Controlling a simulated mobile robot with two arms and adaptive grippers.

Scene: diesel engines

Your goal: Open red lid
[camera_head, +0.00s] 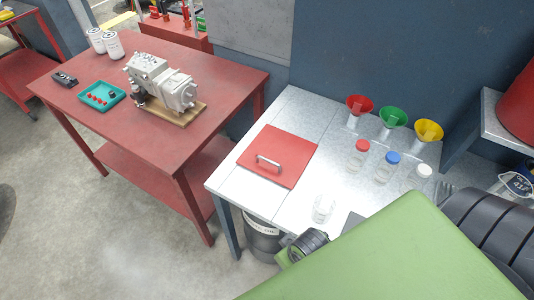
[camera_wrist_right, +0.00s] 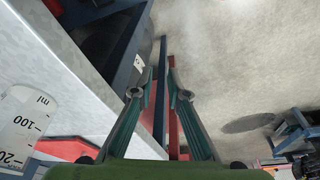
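The red lid (camera_head: 278,155) lies flat and closed on the grey metal table, toward its left side. A silver bar handle (camera_head: 269,163) stands on it near its front edge. In the right wrist view, part of the red lid (camera_wrist_right: 65,149) shows at the lower left, behind the beaker. My right gripper (camera_wrist_right: 160,74) has its two fingers apart, with nothing held between them, beside the table edge. My left gripper is not in view.
A clear beaker (camera_head: 323,208) stands right of the lid, close to my right arm. Bottles with red (camera_head: 359,156), blue (camera_head: 386,167) and white caps and coloured funnels (camera_head: 393,119) stand further right. A bin (camera_head: 263,238) sits below the front edge. A red table (camera_head: 180,120) holds an engine part.

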